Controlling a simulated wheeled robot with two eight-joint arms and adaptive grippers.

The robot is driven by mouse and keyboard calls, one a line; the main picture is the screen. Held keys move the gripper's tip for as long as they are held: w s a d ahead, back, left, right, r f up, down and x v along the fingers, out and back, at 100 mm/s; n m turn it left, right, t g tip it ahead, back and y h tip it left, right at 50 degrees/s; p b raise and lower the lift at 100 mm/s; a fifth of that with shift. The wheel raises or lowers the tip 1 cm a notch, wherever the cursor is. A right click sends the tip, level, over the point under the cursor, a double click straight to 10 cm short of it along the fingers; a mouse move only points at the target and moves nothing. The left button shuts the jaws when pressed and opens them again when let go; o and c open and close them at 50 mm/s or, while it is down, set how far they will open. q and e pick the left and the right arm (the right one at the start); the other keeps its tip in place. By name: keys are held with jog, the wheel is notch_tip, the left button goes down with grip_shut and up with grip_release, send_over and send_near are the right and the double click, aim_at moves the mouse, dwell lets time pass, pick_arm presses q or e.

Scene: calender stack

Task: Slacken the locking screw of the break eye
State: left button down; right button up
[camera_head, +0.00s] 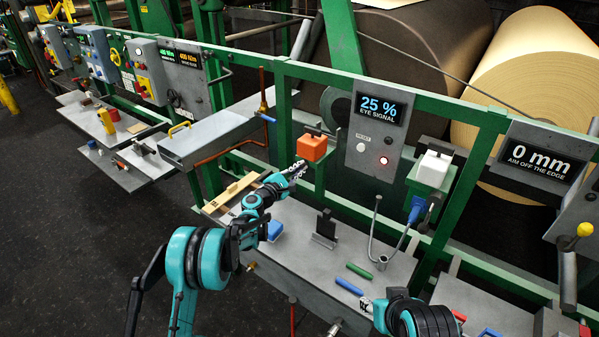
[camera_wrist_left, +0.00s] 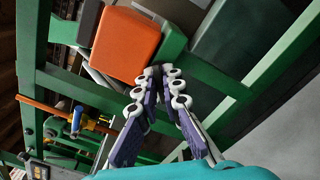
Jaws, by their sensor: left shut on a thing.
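The orange box-shaped eye (camera_head: 312,148) sits on a green bracket on the machine frame, left of the eye signal display (camera_head: 382,107), which reads 25 %. In the left wrist view the orange eye (camera_wrist_left: 126,45) fills the upper left. My left gripper (camera_head: 299,168) is just below and left of it, its fingertips (camera_wrist_left: 166,76) closed together by the box's lower right corner. It is shut on a small part, apparently the locking screw, which the fingertips hide. My right gripper (camera_head: 367,304) is low over the grey bench, and its fingers are too small to read.
A white box (camera_head: 433,170) sits on another bracket to the right. The grey bench (camera_head: 300,225) below carries a black stand (camera_head: 325,228), a blue block (camera_head: 274,230), a green rod (camera_head: 359,271) and a blue rod (camera_head: 348,287). Green frame rails run behind.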

pick_arm(q)
jog(key=n+b, duration=0.1)
jog(key=n, duration=0.4)
jog(key=shift+n, duration=0.3)
dwell(0.4)
jog(key=c, duration=1.7)
grip_release()
jog(key=v, duration=1.2)
